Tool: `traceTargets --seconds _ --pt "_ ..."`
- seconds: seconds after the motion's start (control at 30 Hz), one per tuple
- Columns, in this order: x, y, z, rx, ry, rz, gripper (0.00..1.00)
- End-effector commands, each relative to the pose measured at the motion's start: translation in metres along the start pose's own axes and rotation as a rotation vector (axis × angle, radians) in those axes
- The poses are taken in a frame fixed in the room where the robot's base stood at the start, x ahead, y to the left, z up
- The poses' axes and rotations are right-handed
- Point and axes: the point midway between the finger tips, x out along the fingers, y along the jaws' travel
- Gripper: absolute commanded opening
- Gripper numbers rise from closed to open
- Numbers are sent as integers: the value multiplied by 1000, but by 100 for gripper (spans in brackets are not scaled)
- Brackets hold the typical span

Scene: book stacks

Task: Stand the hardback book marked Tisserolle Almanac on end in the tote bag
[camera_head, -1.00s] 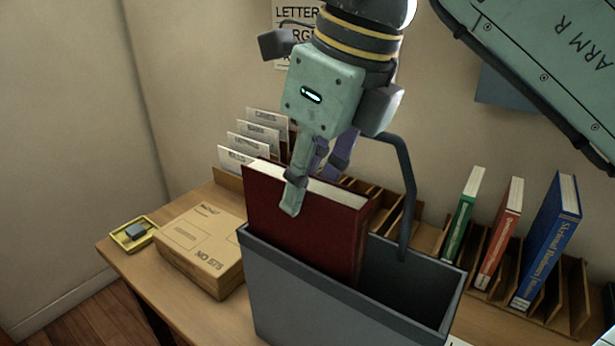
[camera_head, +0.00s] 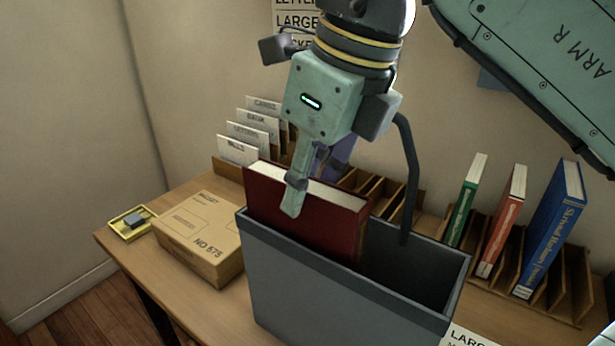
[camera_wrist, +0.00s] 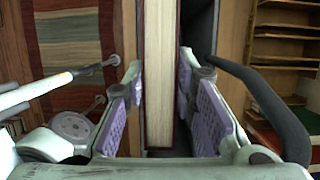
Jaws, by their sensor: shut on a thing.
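A dark red hardback book (camera_head: 318,222) stands upright in the left part of the grey tote bag (camera_head: 350,285). Its upper part sticks out above the rim, and its lower part is hidden by the bag's front wall. No title can be read on the side that shows. My gripper (camera_head: 300,200) is shut on the book's top edge, one finger on the near cover. In the wrist view, the cream page block of the book (camera_wrist: 159,75) lies between the two purple finger pads of my gripper (camera_wrist: 160,95).
A brown carton (camera_head: 200,238) and a small yellow tray (camera_head: 131,224) are left of the bag. A letter rack with white cards (camera_head: 250,130) stands behind. Green, red and blue books (camera_head: 552,230) stand in a slotted rack at the right. The bag's right part is empty.

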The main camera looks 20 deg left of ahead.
Motion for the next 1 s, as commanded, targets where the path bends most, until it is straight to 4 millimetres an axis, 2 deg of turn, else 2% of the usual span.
traceTargets --seconds 0.53,1.0 --pt "4 0 -1 1 -3 0 0" --pt "21 0 -6 1 -3 1 0"
